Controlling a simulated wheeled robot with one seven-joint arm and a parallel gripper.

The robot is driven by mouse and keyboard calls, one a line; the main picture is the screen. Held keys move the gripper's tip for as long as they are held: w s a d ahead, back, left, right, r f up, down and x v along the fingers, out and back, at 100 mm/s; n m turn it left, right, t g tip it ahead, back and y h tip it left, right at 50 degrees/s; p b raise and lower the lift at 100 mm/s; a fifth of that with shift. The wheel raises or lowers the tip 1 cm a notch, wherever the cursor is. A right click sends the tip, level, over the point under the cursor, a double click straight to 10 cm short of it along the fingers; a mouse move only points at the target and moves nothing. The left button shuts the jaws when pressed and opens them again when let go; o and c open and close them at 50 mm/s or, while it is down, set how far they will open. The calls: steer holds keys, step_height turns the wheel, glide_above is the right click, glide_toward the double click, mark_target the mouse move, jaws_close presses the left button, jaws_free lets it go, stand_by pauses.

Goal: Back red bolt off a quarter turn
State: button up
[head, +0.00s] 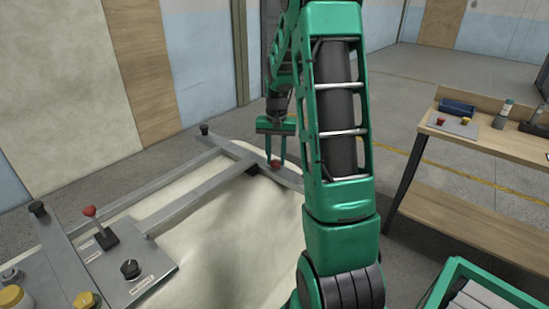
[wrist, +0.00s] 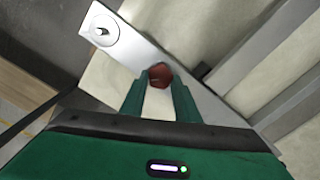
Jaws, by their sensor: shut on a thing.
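The red bolt (head: 275,163) sits on a grey metal bar at the far corner of the frame over the cream shell. In the wrist view the red bolt (wrist: 160,75) shows between my two fingertips. My gripper (head: 274,158) points down at the bolt, one green finger on each side of its head. My gripper (wrist: 161,84) is shut on the bolt head, which is partly covered by the fingers. The bolt's shank is hidden.
Black knobs (head: 204,129) stand on the grey frame. A panel with a red-balled lever (head: 90,212) and a black dial (head: 130,268) lies at the left. A round fitting (wrist: 101,31) is on the bar's end. A wooden bench (head: 480,140) stands at the right.

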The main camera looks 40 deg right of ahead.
mark_target(274, 160)
steer(key=n, duration=0.4)
steer(key=shift+w+r+n, duration=0.15)
steer(key=shift+w+n, duration=0.15)
steer(key=shift+w, duration=0.05)
steer(key=shift+a+n, duration=0.15)
steer(key=shift+n, duration=1.85)
steer(key=o, duration=1.1)
steer(key=shift+c, duration=0.2)
steer(key=shift+s, duration=0.1)
step_height(274, 160, up, 11)
steer(key=shift+f, duration=0.2)
steer(key=shift+a, duration=0.1)
